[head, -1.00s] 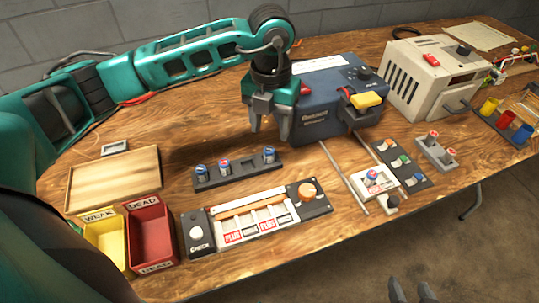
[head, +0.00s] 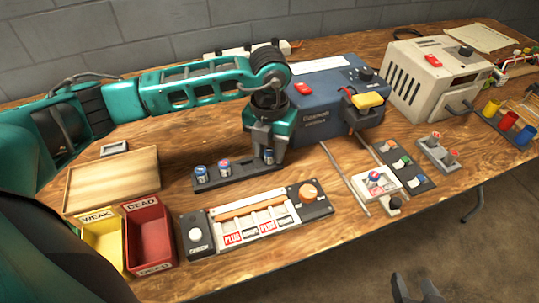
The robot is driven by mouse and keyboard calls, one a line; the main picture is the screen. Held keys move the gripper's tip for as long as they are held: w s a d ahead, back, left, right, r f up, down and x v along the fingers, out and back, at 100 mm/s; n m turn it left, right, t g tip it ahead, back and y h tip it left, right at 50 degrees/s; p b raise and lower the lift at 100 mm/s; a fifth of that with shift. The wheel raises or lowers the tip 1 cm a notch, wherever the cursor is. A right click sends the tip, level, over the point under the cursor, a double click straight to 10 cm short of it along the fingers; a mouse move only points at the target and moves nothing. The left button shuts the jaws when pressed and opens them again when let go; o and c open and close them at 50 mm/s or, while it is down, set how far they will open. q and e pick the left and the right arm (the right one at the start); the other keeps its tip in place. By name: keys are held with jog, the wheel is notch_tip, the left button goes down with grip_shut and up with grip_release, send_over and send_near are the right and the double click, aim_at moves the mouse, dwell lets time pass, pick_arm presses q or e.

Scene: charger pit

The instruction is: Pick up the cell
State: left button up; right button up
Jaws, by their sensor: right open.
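Three small cells stand upright in a dark rack (head: 238,176): a left cell (head: 200,174), a middle cell (head: 225,168) and a right cell (head: 268,157). My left gripper (head: 268,153) is lowered over the right cell, with its fingers pointing down on either side of it. The gripper partly hides that cell, and I cannot tell whether the fingers touch it. Another cell (head: 375,178) sits in a white holder right of the rack. My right gripper (head: 413,291) is open and empty at the bottom edge, beyond the table's front edge.
A yellow WEAK bin (head: 98,219) and red DEAD bin (head: 146,207) stand at the left, by a wooden tray (head: 112,180). A checker panel (head: 255,222) lies in front of the rack. A blue machine (head: 330,95) stands close behind my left gripper.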

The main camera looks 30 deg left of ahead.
pick_arm(q)
grip_shut()
pick_arm(e)
jog(key=shift+s+d+f, duration=0.1)
jog(key=shift+s+f, duration=0.2)
pick_arm(q)
jog(key=shift+r, duration=0.15)
